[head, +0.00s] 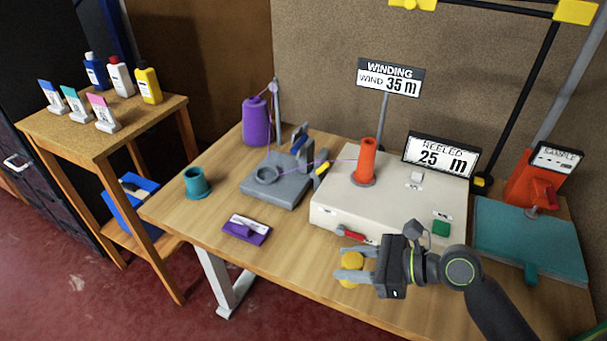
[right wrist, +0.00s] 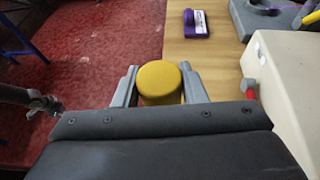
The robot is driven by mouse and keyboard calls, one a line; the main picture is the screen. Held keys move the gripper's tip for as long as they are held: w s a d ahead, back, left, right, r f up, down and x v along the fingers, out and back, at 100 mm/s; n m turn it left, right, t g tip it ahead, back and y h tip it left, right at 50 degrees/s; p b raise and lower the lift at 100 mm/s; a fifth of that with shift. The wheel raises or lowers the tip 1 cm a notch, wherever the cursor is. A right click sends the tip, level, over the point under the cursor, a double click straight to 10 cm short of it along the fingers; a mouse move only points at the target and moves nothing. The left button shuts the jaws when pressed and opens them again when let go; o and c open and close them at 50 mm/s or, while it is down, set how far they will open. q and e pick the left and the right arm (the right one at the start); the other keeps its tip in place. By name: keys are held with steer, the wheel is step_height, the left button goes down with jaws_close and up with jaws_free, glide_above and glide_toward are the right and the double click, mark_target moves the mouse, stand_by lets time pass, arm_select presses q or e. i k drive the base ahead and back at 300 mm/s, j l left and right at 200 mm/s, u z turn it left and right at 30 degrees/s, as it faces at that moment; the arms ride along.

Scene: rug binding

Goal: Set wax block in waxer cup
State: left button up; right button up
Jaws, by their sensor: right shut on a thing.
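The wax block, a short yellow cylinder (head: 352,263), is held between the fingers of my right gripper (head: 343,264), over the front edge of the table. In the right wrist view the yellow block (right wrist: 160,82) sits upright between the two grey fingers. A round grey cup (head: 267,175), which looks like the waxer cup, stands on a grey base plate (head: 283,192) left of the cream machine, apart from my gripper. I cannot see inside it clearly. My left gripper does not show in the head view.
The cream winding machine (head: 338,212) with an orange cone (head: 366,160) stands between my right gripper and the back wall. A purple thread spool (head: 257,122), a teal cup (head: 196,182) and a purple holder (head: 246,229) stand left.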

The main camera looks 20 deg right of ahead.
mark_target(267, 177)
steer(key=i+j+z, duration=0.45)
steer(key=z, duration=0.15)
steer(key=i+j+z, duration=0.15)
steer(key=j+z, duration=0.15)
steer(key=j, duration=0.15)
steer(key=i+j+z, duration=0.15)
steer(key=j+z, duration=0.15)
steer(key=i+j, duration=0.1)
steer(key=j, duration=0.3)
steer(key=i+j, duration=0.1)
steer(key=j, duration=0.35)
steer(key=i+j, duration=0.1)
steer(key=j, duration=0.3)
steer(key=i+j+z, duration=0.1)
steer(key=j, duration=0.3)
